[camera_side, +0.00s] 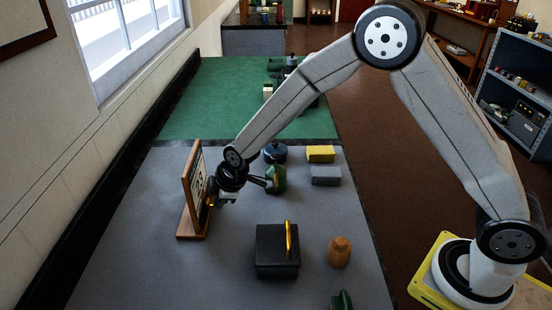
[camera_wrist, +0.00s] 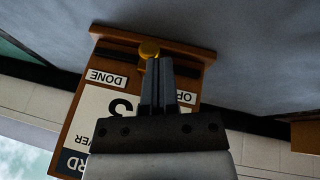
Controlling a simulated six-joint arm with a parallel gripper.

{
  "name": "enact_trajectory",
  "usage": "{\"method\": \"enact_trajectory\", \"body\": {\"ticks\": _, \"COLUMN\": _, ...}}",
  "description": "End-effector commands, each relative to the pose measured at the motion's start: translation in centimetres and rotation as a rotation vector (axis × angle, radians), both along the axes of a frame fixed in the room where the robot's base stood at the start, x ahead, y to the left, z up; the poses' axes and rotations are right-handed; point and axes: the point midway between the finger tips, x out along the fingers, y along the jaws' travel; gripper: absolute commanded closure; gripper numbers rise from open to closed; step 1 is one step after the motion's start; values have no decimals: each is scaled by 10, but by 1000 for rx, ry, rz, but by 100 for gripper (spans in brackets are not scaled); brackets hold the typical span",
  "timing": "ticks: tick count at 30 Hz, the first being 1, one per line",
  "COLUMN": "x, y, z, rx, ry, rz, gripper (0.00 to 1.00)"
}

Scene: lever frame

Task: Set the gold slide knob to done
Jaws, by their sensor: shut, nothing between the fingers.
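The wooden lever frame (camera_side: 191,196) stands upright at the left of the grey worktop. In the wrist view its board (camera_wrist: 73,130) appears upside down, with a DONE label (camera_wrist: 106,78) at left and a partly hidden label starting "OP" (camera_wrist: 186,97) at right. The gold slide knob (camera_wrist: 149,49) sits on a dark slot, around the middle between the two labels. My gripper (camera_wrist: 158,62) is shut and empty, its fingertips right beside the knob; I cannot tell whether they touch. In the side view my gripper (camera_side: 218,201) is close in front of the board.
A black box (camera_side: 277,252) with a yellow handle and a brown bottle (camera_side: 339,251) stand nearer the camera. A yellow block (camera_side: 320,153), a grey block (camera_side: 325,175), a blue pot (camera_side: 275,152) and a green object (camera_side: 279,180) lie behind my gripper. The front left worktop is clear.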

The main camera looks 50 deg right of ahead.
Motion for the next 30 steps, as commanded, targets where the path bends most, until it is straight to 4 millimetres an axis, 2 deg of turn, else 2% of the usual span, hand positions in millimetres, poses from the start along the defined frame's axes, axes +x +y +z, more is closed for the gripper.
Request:
{"method": "enact_trajectory", "body": {"ticks": 13, "x": 3, "y": -2, "z": -1, "rx": 1, "ry": 0, "rz": -3, "gripper": 100}}
{"method": "enact_trajectory", "body": {"ticks": 24, "x": 35, "y": -35, "z": -1, "rx": 1, "ry": 1, "rz": -4, "gripper": 100}}
{"method": "enact_trajectory", "body": {"ticks": 30, "x": 39, "y": -39, "z": -1, "rx": 1, "ry": 1, "rz": -1, "gripper": 100}}
